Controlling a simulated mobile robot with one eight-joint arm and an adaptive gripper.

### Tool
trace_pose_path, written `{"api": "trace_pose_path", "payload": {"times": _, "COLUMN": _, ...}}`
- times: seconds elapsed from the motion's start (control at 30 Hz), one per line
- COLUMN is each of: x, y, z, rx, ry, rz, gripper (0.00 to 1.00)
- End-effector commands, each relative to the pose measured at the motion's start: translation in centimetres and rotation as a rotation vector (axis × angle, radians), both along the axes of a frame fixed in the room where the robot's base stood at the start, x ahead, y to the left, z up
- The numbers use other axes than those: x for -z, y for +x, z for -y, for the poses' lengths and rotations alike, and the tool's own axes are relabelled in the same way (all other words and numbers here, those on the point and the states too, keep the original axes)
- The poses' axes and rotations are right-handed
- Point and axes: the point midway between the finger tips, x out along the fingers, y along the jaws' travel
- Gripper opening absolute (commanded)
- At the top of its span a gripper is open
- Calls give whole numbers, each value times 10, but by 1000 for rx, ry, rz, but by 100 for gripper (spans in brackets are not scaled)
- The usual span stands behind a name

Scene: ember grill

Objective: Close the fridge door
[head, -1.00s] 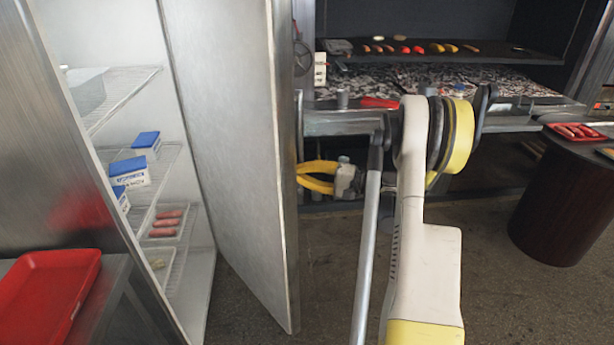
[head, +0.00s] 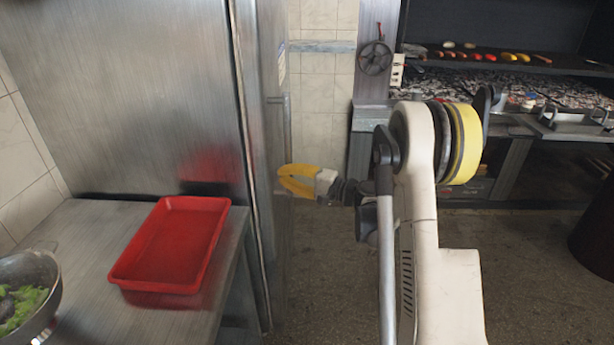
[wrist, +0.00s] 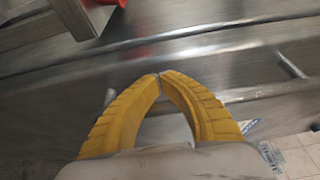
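The steel fridge (head: 150,90) stands at the left in the head view, its side panel facing me. Its door (head: 263,150) lies along the fridge's front, edge-on to me, with a thin dark seam between door and body. The inside of the fridge is hidden. The door also shows in the wrist view (wrist: 215,60), with a bar handle (wrist: 292,64) at the right. My gripper (head: 283,180) has yellow fingers; their tips meet in the wrist view and hold nothing. It is at the door's outer face; I cannot tell whether it touches.
A red tray (head: 172,245) lies on a steel counter (head: 75,230) beside the fridge. A pan with greens (head: 25,295) is at the lower left. The grill (head: 480,85) with food on its upper shelf stands at the back right. Floor is clear between them.

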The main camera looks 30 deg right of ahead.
Motion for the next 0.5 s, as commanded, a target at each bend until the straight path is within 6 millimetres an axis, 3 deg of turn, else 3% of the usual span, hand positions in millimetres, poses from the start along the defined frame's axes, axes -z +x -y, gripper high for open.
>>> {"api": "trace_pose_path", "payload": {"times": 0.2, "x": 0, "y": 13, "z": -24, "rx": -2, "ry": 0, "rz": 0, "gripper": 0}}
{"api": "trace_pose_path", "payload": {"times": 0.5, "x": -1, "y": 17, "z": -32, "rx": -4, "ry": 1, "rz": 0, "gripper": 0}}
